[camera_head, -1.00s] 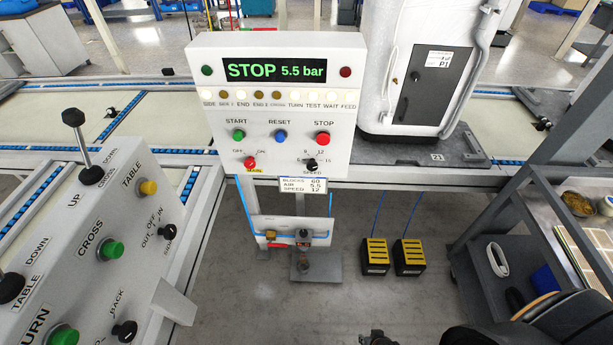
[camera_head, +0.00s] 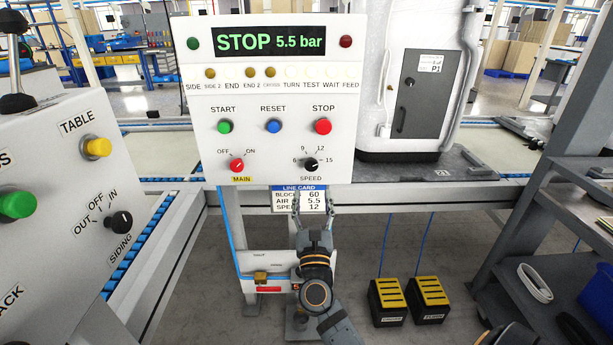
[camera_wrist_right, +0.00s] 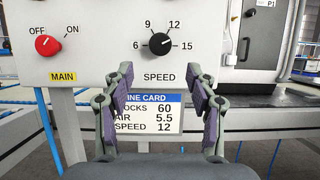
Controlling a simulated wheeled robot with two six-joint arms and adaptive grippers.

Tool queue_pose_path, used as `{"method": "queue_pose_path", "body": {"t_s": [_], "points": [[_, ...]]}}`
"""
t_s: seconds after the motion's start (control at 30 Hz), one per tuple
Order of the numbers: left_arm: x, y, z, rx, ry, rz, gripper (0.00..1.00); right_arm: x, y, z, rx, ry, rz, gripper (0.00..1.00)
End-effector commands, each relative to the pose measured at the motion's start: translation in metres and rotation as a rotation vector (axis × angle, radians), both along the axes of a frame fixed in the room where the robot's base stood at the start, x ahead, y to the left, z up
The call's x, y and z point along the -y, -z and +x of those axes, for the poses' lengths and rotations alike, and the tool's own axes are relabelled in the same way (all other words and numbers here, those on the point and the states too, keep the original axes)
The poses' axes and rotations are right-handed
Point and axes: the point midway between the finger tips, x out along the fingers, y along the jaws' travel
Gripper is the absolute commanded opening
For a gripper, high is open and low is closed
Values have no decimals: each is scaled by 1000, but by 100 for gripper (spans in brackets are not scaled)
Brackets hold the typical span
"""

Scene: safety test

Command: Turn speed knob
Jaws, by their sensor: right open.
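The black speed knob (camera_head: 311,165) is at the lower right of the white control panel (camera_head: 205,155), with marks 6, 9, 12 and 15 around it. In the right wrist view the knob (camera_wrist_right: 161,44) has a pale pointer aimed up and right, roughly between 12 and 15. My right gripper (camera_head: 313,199) is open and empty just below the knob, in front of the line card (camera_head: 284,200). In the right wrist view its fingers (camera_wrist_right: 160,78) stand apart below the knob, not around it. The card (camera_wrist_right: 150,112) reads speed 12. My left gripper is out of view.
The display (camera_head: 270,41) reads STOP 5.5 bar. The red main knob (camera_head: 237,165) is left of the speed knob; the red stop button (camera_head: 323,126) is above it. A slanted button console (camera_head: 60,190) stands at left, a grey shelf (camera_head: 530,215) at right.

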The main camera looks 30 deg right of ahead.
Motion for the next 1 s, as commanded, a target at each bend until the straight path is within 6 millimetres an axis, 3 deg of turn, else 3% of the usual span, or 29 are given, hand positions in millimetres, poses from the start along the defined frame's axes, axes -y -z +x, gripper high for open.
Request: {"method": "queue_pose_path", "body": {"t_s": [0.17, 0.4, 0.8, 1.0], "points": [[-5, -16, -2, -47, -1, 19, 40, 18, -20, 30, 0, 1, -9, 57], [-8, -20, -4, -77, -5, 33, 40, 39, -32, 64, -3, 2, -6, 57], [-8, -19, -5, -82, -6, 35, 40, 45, -35, 73, -5, 1, -4, 57], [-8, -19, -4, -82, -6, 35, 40, 45, -35, 73, -4, 1, -5, 31]]}}
